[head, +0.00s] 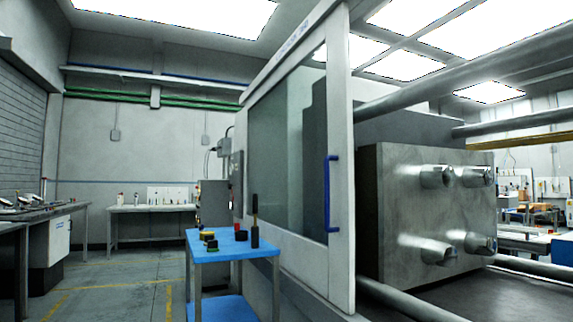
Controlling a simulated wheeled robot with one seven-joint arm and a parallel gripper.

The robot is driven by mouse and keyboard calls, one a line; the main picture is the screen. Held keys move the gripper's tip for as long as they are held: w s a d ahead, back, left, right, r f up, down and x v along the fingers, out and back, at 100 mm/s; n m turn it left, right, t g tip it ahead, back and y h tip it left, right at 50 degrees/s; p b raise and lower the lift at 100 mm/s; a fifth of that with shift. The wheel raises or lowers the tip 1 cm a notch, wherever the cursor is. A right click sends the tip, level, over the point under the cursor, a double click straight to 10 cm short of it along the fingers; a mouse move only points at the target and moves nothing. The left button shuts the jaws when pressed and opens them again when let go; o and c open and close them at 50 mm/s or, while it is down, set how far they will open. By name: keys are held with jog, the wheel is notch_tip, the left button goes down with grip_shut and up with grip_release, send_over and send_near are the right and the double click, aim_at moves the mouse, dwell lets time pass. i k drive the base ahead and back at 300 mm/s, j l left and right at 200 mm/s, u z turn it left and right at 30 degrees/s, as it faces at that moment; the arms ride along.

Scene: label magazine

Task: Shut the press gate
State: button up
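The press gate (340,170) is a white-framed sliding panel with a large glass window (275,150). A vertical blue handle (328,194) sits on its frame near the right edge. To the right of that edge the press is uncovered: a grey metal platen (405,215) with several protruding cylindrical ends and thick round bars (440,85) shows in the opening. The gate stands open there. My gripper is not in the head view.
A blue cart (215,248) with small dark and yellow items and an upright dark tool stands before the press, left of the handle. A workbench (38,215) lines the left side. The floor (125,280) between bench and cart is clear.

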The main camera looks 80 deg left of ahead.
aim_at(328, 270)
jog(key=u, duration=2.65)
